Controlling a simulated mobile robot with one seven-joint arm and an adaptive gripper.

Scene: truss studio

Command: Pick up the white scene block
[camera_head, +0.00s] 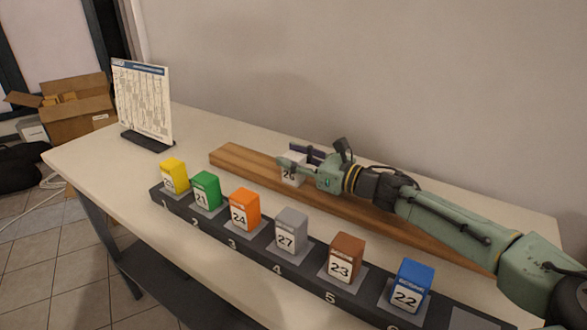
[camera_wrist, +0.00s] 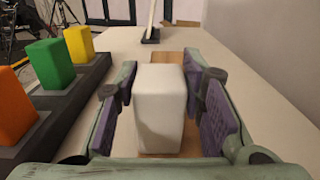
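The white scene block (camera_wrist: 160,108) stands upright on the wooden board (camera_wrist: 167,66), between the two purple-padded fingers of my gripper (camera_wrist: 168,105) in the wrist view. A thin gap shows on the left and a wider one on the right, so the fingers look apart from it. In the head view the white block (camera_head: 292,172) is partly hidden behind my gripper (camera_head: 302,157), and a number, seemingly 26, shows on its face. The wooden board (camera_head: 240,163) runs along the wall side of the table.
A black numbered rack (camera_head: 258,249) in front holds yellow (camera_head: 173,174), green (camera_head: 206,188), orange (camera_head: 244,208), grey (camera_head: 291,230), brown (camera_head: 345,257) and blue (camera_head: 411,285) blocks. A white printed board (camera_head: 143,100) stands at the table's far left end. The wall is close behind.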

